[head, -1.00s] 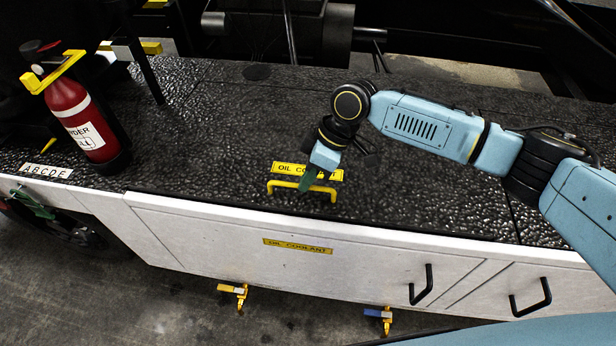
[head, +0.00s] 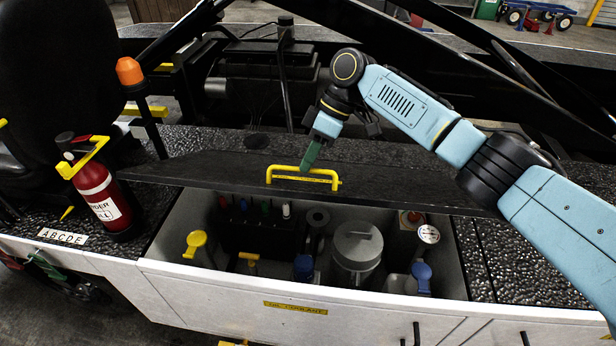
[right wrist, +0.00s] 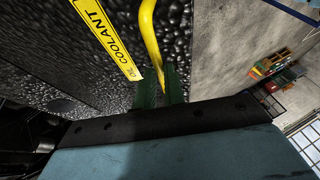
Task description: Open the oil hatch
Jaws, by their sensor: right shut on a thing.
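The oil hatch lid (head: 225,177) is a dark, textured panel, tilted up with its front edge raised above an open compartment. A yellow handle (head: 285,168) is on the lid near its front edge. My right gripper (head: 309,160) has green fingers shut on this handle. In the right wrist view, the fingers (right wrist: 163,82) are at the end of the yellow handle (right wrist: 150,38), beside the yellow coolant label (right wrist: 108,38). My left gripper is not in view.
The compartment holds a grey canister (head: 357,245), a yellow-capped filler (head: 195,243), a blue-capped filler (head: 421,277) and other fittings. A red extinguisher (head: 100,195) and an orange beacon (head: 130,72) stand at the left. Black bars cross behind the lid.

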